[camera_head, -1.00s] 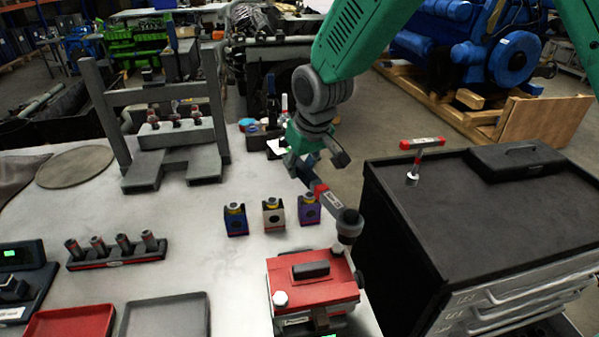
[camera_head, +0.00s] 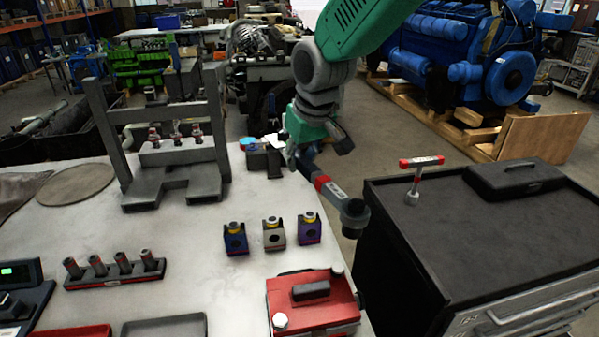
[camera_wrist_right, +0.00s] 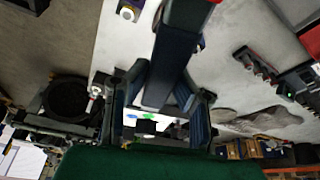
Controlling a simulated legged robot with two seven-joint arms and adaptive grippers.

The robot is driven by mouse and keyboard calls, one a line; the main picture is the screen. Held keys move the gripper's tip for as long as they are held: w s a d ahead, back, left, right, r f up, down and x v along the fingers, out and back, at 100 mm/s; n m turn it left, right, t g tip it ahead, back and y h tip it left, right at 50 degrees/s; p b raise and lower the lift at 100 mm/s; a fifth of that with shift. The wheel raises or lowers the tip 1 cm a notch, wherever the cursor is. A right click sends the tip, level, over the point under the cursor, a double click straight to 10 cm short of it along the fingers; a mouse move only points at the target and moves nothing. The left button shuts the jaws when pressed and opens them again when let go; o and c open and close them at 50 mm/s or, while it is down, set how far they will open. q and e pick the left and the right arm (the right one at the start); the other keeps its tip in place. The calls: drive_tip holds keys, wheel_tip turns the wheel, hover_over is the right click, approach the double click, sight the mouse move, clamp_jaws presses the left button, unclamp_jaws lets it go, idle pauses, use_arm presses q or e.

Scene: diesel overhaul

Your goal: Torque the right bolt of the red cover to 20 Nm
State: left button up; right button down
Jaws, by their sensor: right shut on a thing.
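The red cover (camera_head: 325,312) sits near the front edge of the white table in the head view. Its right bolt (camera_head: 337,269) shows as a pale round head at the far right corner; another pale bolt (camera_head: 280,321) is at its left. My right gripper (camera_head: 312,158) is shut on a dark torque wrench (camera_head: 335,193) with a red band; the wrench's round head is up and behind the right bolt, apart from it. In the right wrist view, the fingers (camera_wrist_right: 163,85) flank the wrench's dark bar (camera_wrist_right: 175,60). My left gripper is not in view.
Purple, grey and blue blocks (camera_head: 274,236) stand behind the cover. A socket rack (camera_head: 115,272) and trays (camera_head: 165,327) are at left, a grey press-like stand (camera_head: 172,185) behind. A black tool cabinet (camera_head: 440,225) with a red T-handle tool (camera_head: 421,163) stands close at right.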

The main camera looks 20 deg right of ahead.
drive_tip(key=shift+r, duration=0.1)
drive_tip(key=s+a, duration=0.3)
drive_tip(key=s, duration=0.3)
drive_tip(key=shift+s, duration=0.15)
idle(0.3)
